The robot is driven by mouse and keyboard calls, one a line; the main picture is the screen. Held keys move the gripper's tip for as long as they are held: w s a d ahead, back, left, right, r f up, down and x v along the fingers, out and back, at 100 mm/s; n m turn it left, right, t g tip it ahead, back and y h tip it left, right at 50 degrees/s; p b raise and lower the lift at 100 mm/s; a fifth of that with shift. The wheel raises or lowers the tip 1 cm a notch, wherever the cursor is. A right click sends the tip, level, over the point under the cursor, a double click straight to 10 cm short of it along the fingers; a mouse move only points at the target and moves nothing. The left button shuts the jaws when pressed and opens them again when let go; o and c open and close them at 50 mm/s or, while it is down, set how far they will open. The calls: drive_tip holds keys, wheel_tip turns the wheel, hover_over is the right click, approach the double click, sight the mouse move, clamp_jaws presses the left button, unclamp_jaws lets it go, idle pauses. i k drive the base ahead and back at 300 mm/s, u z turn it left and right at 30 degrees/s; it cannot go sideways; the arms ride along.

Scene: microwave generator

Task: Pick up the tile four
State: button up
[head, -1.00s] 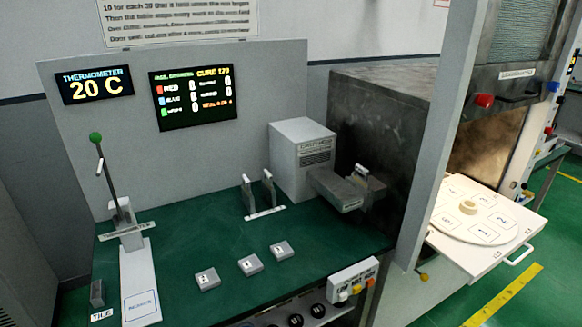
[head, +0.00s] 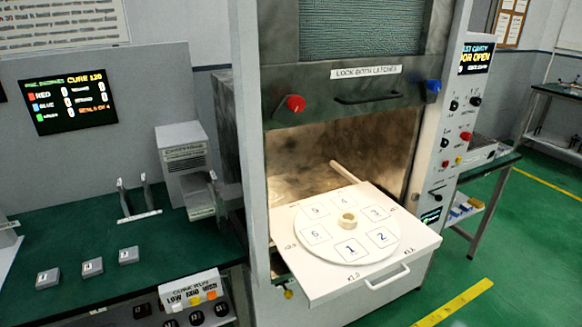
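Three small grey tiles stand in a slanting row on the green bench: a left tile (head: 48,277), a middle tile (head: 92,267) and a right tile (head: 129,255). Each has a pale marked top, but the marks are too small to read, so I cannot tell which is tile four. A white round plate (head: 350,252) with numbered squares and a ring at its centre lies on the pulled-out tray (head: 325,293). My gripper is not in view.
The cavity (head: 335,150) behind the tray is open, with a pale rod inside. A red knob (head: 296,104) and a blue knob (head: 434,87) flank its raised door. A cure button box (head: 190,296) sits at the bench front. An upright two-post holder (head: 137,198) stands behind the tiles.

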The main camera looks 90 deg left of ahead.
sight(92, 268)
drive_tip(key=i, duration=0.7)
drive_tip(key=u, duration=4.55)
drive_tip(key=i, duration=0.4)
